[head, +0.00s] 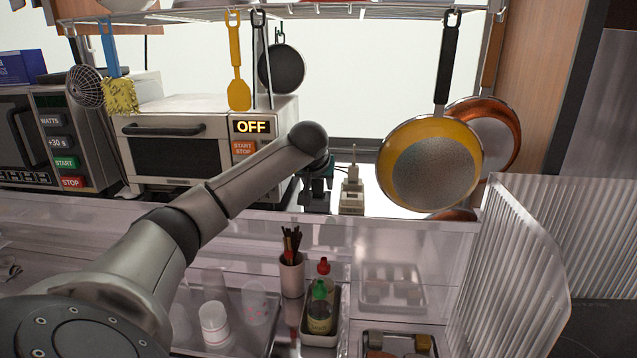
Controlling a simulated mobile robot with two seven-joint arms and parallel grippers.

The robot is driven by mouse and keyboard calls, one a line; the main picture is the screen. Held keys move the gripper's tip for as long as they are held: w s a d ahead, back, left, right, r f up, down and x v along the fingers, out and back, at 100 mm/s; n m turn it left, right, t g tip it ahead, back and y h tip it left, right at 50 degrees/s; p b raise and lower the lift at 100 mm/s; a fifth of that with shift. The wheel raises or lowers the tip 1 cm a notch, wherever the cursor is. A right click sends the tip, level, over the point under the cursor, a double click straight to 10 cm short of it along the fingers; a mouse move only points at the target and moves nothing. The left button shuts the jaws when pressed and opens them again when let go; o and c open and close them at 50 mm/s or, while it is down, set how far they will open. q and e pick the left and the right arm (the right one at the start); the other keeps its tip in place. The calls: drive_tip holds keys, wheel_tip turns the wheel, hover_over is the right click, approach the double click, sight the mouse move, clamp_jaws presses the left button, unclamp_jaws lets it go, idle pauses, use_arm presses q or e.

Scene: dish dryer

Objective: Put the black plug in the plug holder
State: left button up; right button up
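My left arm reaches across the middle of the head view. Its dark gripper (316,197) is at the back ledge, in front of the bright window, and is too small and dark to show its fingers clearly. I cannot tell whether it holds anything. A small beige plug-like block (352,193) with a thin upright piece on top stands just right of the gripper; it may be the plug holder. I cannot make out the black plug apart from the dark gripper. My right gripper is out of view.
A white toaster oven (180,157) marked OFF and a microwave (62,135) stand at left. Pans (432,165) and utensils (238,75) hang from the rack above. A clear ledge, sauce bottles (319,308) and a chopstick cup (291,275) are in front. A ribbed clear panel (510,270) stands at right.

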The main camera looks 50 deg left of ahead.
use_arm(q)
drive_tip(key=shift+o, duration=0.9)
drive_tip(key=shift+s+d+r, duration=0.1)
drive_tip(key=shift+r, duration=0.25)
drive_tip(key=p+v, duration=0.1)
drive_tip(key=v, duration=1)
drive_tip(key=shift+s, duration=0.2)
drive_tip(key=shift+d+r, duration=0.15)
